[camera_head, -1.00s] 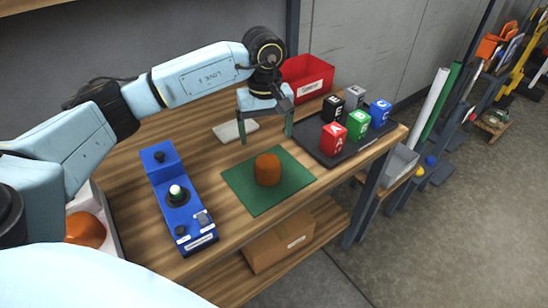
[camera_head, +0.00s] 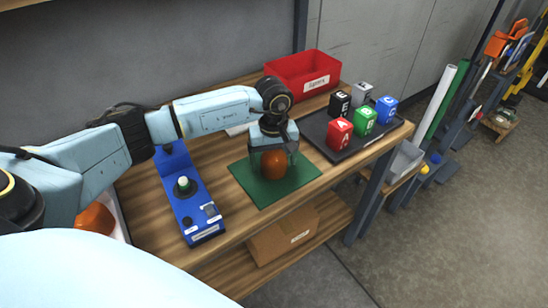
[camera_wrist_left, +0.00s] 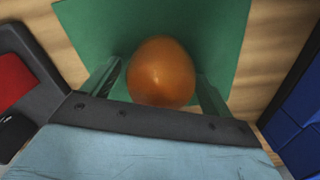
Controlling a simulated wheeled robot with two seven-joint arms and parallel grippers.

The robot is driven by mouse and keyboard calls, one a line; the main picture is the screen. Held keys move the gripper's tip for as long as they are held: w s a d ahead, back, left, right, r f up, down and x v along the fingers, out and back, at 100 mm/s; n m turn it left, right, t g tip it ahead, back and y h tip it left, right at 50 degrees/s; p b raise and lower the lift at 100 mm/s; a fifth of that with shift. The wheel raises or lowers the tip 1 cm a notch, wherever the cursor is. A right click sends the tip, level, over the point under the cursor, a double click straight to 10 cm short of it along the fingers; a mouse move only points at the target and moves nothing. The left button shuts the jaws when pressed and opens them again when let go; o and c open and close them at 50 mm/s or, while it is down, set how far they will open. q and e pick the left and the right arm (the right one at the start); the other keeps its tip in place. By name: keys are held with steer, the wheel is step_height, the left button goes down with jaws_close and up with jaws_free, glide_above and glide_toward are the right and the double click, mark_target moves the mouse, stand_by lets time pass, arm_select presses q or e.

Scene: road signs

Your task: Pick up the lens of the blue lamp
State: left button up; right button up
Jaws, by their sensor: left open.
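The orange dome-shaped lens (camera_head: 273,166) sits on a green mat (camera_head: 262,196) on the wooden table. It also shows in the left wrist view (camera_wrist_left: 161,72). My left gripper (camera_head: 272,174) is open and points down over the lens. In the wrist view its two greenish fingers (camera_wrist_left: 158,88) stand on either side of the lens, with small gaps. The top of the lens is partly hidden by the gripper in the head view. The long blue lamp base (camera_head: 187,208) lies left of the mat, with a pale bulb (camera_head: 184,184) on it. My right gripper is not in view.
A black tray (camera_head: 333,152) right of the mat holds several lettered cubes. A red bin (camera_head: 302,76) stands at the back. A second orange dome (camera_head: 95,219) lies in a white container at the left. A cardboard box (camera_head: 283,236) sits on the lower shelf.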

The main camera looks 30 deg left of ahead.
arm_select(q)
steer(key=shift+c, duration=1.1)
steer(key=c, duration=0.8)
